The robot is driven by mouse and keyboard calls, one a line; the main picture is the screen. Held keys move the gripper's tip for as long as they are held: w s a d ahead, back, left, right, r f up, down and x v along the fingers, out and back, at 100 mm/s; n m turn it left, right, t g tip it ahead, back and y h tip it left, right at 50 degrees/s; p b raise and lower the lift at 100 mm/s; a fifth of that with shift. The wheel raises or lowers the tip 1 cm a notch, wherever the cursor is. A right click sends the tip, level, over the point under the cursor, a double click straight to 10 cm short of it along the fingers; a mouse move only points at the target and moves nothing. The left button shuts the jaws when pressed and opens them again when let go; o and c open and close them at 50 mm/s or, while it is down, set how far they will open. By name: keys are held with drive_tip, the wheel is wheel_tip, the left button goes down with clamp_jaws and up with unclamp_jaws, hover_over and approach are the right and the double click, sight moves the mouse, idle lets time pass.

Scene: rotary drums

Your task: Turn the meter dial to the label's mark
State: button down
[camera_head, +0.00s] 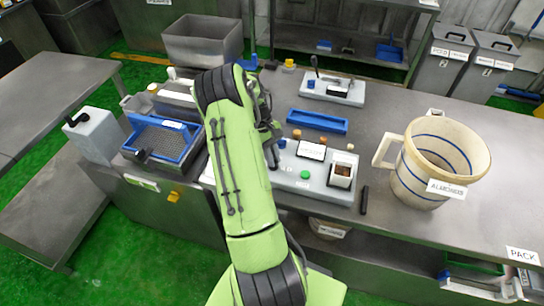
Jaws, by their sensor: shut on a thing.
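A light grey control box (318,188) stands on the steel counter, with a green button (305,174) on its front and a white label card (312,151) on top. The writing on the card is too small to read. My gripper (272,158) is at the left end of this box, pointing down, mostly hidden by my green arm. It is shut on what seems to be the meter dial. The dial, its pointer and the mark cannot be made out behind the arm.
A cream jug labelled almonds (412,185) stands right of the box. A blue tray (317,121) and another grey device (333,88) are behind it. A blue sieve tray (162,139) and steel bin (202,42) are left.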

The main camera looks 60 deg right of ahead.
drive_tip(key=m, duration=0.2)
drive_tip(key=m+t+y, duration=0.1)
drive_tip(key=m, duration=0.1)
drive_tip(key=m+y, duration=0.1)
drive_tip(key=m, duration=0.1)
drive_tip(key=shift+d+r+m+t, duration=0.1)
drive_tip(key=shift+d+m+t, duration=0.15)
drive_tip(key=shift+m+t, duration=0.05)
drive_tip(key=m+t, duration=0.1)
drive_tip(key=m, duration=0.4)
drive_tip(key=shift+s+t+y+p, duration=0.15)
drive_tip(key=shift+t+y+p, duration=0.2)
drive_tip(key=shift+t+y, duration=0.05)
drive_tip(key=c, duration=1.1)
unclamp_jaws()
drive_tip(key=p+v, duration=0.2)
drive_tip(key=v, duration=1.3)
drive_tip(key=shift+s+d+r, duration=0.1)
drive_tip(key=shift+d+r, duration=0.05)
drive_tip(key=shift+r, duration=0.15)
